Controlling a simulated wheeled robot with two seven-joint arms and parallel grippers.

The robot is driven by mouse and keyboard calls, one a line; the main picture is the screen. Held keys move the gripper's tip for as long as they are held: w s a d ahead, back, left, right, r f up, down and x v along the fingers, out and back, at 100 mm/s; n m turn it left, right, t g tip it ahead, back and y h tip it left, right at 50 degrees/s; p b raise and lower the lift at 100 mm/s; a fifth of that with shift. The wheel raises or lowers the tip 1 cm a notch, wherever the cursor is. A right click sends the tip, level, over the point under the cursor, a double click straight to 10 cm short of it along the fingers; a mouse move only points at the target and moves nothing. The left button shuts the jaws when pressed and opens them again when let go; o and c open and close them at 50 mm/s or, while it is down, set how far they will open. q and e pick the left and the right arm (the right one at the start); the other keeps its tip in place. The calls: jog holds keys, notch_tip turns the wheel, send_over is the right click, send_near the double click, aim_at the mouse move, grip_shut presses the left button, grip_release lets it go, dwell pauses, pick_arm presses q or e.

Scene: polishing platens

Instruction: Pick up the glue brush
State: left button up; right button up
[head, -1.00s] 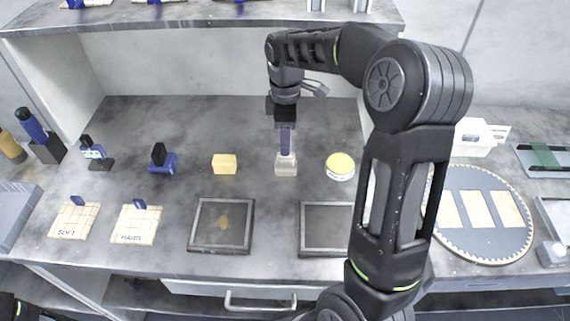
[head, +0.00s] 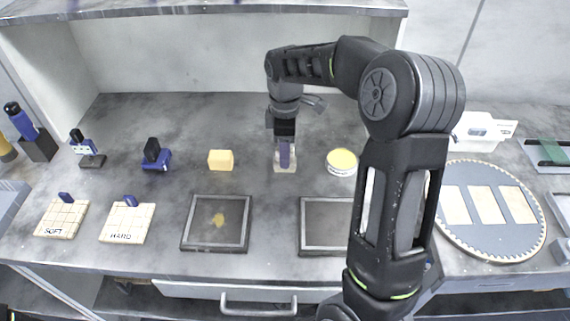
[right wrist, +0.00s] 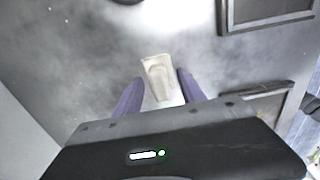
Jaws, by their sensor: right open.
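A pale cream piece (head: 278,166), which I take to be the glue brush, stands on the worktop between the yellow block and the round yellow-topped tin. My right gripper (head: 285,163) is directly over it, pointing down, with its purple fingers in front of part of it. In the right wrist view the cream piece (right wrist: 157,75) lies between the two open purple fingers (right wrist: 161,79), with gaps visible at its sides. The fingers hide part of it in the head view. My left gripper is not in view.
The yellow block (head: 221,160) is to the left and the tin (head: 342,162) close to the right. Two dark-framed plates, the left one (head: 184,222) and the right one (head: 304,228), lie in front. A shelf (head: 200,14) overhangs behind.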

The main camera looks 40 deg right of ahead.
jog(key=shift+c, duration=0.5)
grip_shut()
dwell(0.3)
jog(key=shift+r, duration=0.1)
